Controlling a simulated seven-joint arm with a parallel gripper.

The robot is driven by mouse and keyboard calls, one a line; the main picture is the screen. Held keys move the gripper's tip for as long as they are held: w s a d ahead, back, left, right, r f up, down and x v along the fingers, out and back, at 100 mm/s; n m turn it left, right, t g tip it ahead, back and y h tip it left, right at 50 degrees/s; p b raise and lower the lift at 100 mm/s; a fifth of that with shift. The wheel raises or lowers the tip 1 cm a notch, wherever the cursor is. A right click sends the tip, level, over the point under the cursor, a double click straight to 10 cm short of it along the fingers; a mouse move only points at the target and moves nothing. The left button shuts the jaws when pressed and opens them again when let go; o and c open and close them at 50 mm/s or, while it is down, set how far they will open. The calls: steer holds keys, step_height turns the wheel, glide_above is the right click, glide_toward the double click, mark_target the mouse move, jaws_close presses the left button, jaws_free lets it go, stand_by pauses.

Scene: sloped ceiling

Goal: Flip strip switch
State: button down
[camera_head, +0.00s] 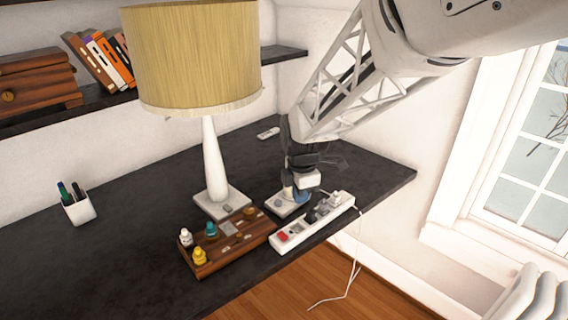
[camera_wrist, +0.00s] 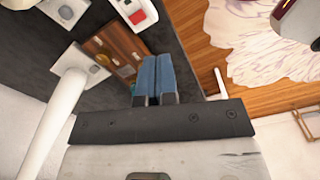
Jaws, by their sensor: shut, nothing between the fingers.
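A white power strip (camera_head: 312,222) lies near the table's front edge, with dark and white plugs toward its right end. Its red switch (camera_head: 283,237) is at the left end. In the wrist view the end of the strip (camera_wrist: 146,10) with the red switch (camera_wrist: 137,17) shows at the top, ahead of the fingertips. Which way the switch is tilted is too small to tell. My gripper (camera_wrist: 158,62) is shut and empty, its blue fingers together. In the head view my gripper (camera_head: 302,197) is low behind the strip, partly hidden; contact cannot be told.
A wooden tray (camera_head: 222,253) with small bottles sits left of the strip. A tall lamp (camera_head: 208,160) stands behind it, and a white square item (camera_head: 281,207) lies behind the strip. A white cord (camera_head: 355,262) hangs over the edge. The table's left part is mostly clear.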

mark_target(282, 234)
steer(key=w+a+f+n, duration=0.4)
steer(key=shift+d+f, duration=0.1)
steer(key=shift+f, duration=0.05)
stand_by(0.5)
steer(key=shift+f, duration=6.85)
steer(key=shift+f, duration=0.1)
steer(key=shift+f, duration=0.1)
steer(key=shift+w, duration=0.1)
steer(key=shift+w+a+r, duration=0.3)
steer(key=shift+w+a, duration=0.05)
steer(key=shift+a, duration=0.1)
